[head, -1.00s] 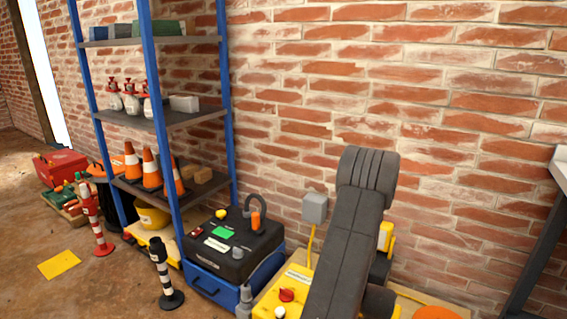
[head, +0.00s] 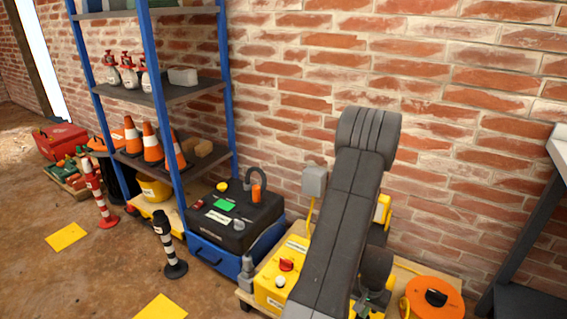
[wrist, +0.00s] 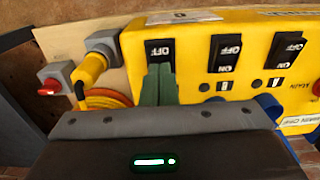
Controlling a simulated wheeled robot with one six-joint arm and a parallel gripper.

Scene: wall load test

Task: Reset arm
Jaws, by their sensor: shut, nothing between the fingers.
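My arm (head: 350,215) rises in front of the brick wall in the head view and bends at a rounded elbow. Its lower end covers part of a yellow switch box (head: 272,288). In the wrist view my gripper (wrist: 160,70) shows as green fingers, shut and empty. The fingertips are just below the leftmost black rocker switch (wrist: 159,48) on the yellow panel (wrist: 190,45). I cannot tell whether they touch it. Two more ON/OFF switches (wrist: 226,52) (wrist: 287,50) are to the right.
A grey socket with a yellow plug (wrist: 92,68) and a red button (wrist: 50,87) are left of the panel. A black and blue case (head: 235,225), a blue shelf rack (head: 160,130) and an orange reel (head: 433,298) stand near. Open floor (head: 100,280) is at left.

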